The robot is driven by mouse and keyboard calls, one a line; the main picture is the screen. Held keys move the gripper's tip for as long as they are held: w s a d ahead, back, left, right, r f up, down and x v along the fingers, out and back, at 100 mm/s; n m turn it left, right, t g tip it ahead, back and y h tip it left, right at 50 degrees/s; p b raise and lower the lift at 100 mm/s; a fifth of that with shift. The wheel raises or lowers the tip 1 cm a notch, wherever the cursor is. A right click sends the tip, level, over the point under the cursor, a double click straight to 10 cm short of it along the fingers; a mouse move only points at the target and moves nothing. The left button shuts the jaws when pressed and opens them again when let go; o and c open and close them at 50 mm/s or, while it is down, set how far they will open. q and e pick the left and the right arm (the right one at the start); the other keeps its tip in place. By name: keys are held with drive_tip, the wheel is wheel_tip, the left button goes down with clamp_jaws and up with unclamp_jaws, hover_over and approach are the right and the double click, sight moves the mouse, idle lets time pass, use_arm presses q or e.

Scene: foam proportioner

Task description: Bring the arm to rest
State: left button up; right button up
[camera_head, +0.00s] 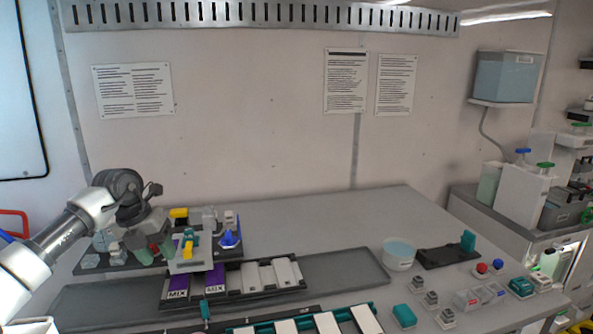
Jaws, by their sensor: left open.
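My left arm (60,235) comes in from the left edge. Its dark wrist bends down to the left gripper (152,250), which hangs over the left part of the grey bench (330,215). The fingers are small and partly lost among the parts behind them; the gripper is open and I see nothing held. It is close to a grey block (188,264) with yellow and teal pieces and a blue-topped fitting (229,238). I cannot tell whether it touches them. My right gripper is not in view.
Purple MIX-labelled pieces (178,287) and white modules (272,275) stand in a dark tray. A teal-and-white rack (325,322) is at the front. A round tub (399,254), a black holder (447,255) and several small switches stand right. The bench's back middle is clear.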

use_arm(q)
drive_tip(key=s+d+f+m+t+h, duration=0.15)
drive_tip(key=d+h, duration=0.35)
drive_tip(key=d, duration=0.5)
drive_tip(key=s+d+f+h, duration=0.25)
drive_tip(key=d+h, duration=0.25)
drive_tip(key=d, duration=0.6)
drive_tip(key=s+d+r+n+t+h, duration=0.2)
drive_tip(key=s+d+n+t+h, duration=0.25)
drive_tip(key=n+t, duration=0.35)
drive_tip(key=s+a+f+n+t+y, duration=0.6)
drive_tip(key=a+f+n+y, duration=0.65)
drive_tip(key=n+y, duration=0.75)
drive_tip(key=s+a+f+n+g+h, duration=0.1)
drive_tip(key=s+a+f+n+g, duration=0.15)
drive_tip(key=s+f+g, duration=0.65)
drive_tip(key=s+a+f+n+g+h, duration=0.15)
drive_tip(key=s+n+g, duration=0.3)
drive_tip(key=s, duration=1.15)
wheel_tip(320, 180, down, 24)
drive_tip(key=f+g, duration=0.1)
drive_tip(key=s+a+f+g, duration=0.1)
drive_tip(key=s+a+f, duration=0.2)
drive_tip(key=s+f, duration=1.3)
drive_tip(key=shift+s+f+m, duration=0.2)
drive_tip(key=shift+s+m, duration=0.05)
drive_tip(key=shift+m, duration=0.1)
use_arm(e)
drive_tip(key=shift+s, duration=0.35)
